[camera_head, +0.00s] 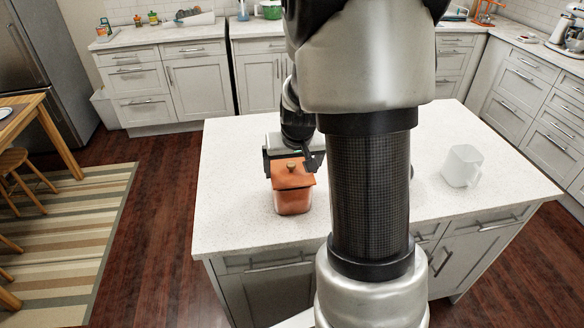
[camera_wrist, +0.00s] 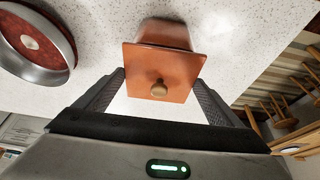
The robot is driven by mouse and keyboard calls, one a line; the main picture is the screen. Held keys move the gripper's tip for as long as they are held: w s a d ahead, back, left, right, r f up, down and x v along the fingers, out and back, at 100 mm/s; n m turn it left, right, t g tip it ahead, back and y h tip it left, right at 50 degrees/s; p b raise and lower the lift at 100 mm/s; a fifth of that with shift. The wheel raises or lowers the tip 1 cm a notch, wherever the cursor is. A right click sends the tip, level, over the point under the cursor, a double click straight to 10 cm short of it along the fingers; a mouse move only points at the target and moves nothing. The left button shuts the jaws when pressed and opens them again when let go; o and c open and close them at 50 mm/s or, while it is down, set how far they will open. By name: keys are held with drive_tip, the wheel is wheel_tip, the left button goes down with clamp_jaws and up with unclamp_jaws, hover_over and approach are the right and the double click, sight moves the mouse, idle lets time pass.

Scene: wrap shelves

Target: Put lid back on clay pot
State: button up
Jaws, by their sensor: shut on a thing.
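The clay pot (camera_head: 293,201) is orange-brown and stands on the white island counter. Its square lid (camera_head: 291,176) with a tan knob is over the pot's mouth; whether it rests fully on the rim or sits just above it, I cannot tell. In the wrist view the lid (camera_wrist: 160,72) faces the camera, with part of the pot (camera_wrist: 166,34) showing behind its far edge. My gripper (camera_wrist: 161,82) has one finger against each side edge of the lid and is shut on it. The gripper also shows behind the pot in the head view (camera_head: 293,160).
A white mug (camera_head: 462,168) stands on the right of the counter (camera_head: 235,190). A round metal pan (camera_wrist: 38,42) with a reddish inside shows in the wrist view; my arm mostly hides it in the head view. The counter left of the pot is clear.

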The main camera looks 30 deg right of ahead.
drive_tip(key=shift+f+b, duration=0.25)
drive_tip(key=shift+b, duration=0.1)
idle(0.5)
drive_tip(key=o, duration=0.9)
drive_tip(key=shift+r, duration=0.15)
drive_tip(key=shift+r+p, duration=2.45)
drive_tip(key=shift+r, duration=0.95)
clamp_jaws()
